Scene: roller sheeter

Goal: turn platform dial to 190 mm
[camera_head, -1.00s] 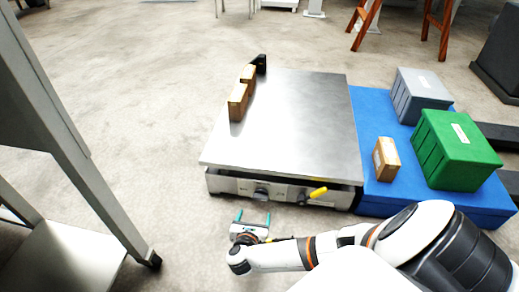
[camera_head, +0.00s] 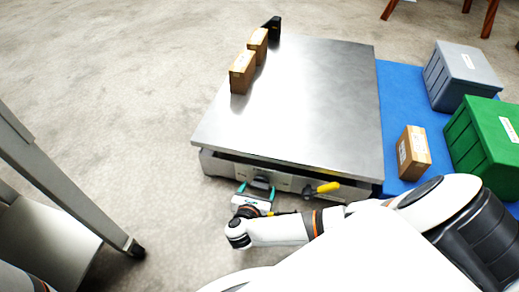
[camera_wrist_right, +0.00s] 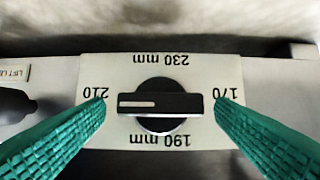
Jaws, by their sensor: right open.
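The platform dial (camera_wrist_right: 160,103) is a black round knob with a bar grip on a pale plate. Its white mark points left, at 210. The labels look upside down in the right wrist view, with 230 mm above, 170 at right and 190 mm below. In the head view the dial (camera_head: 262,182) is on the front panel of the steel platform (camera_head: 310,100). My right gripper (camera_wrist_right: 160,110) is open, with one green finger on each side of the knob and a gap at both sides. It also shows in the head view (camera_head: 257,188). My left gripper is out of view.
A yellow-handled lever (camera_head: 326,187) sticks out right of the dial. Small boxes (camera_head: 243,72) stand on the platform's left edge. A blue base (camera_head: 397,95) at right holds a small box (camera_head: 413,153), a grey bin (camera_head: 462,75) and a green bin (camera_head: 485,140).

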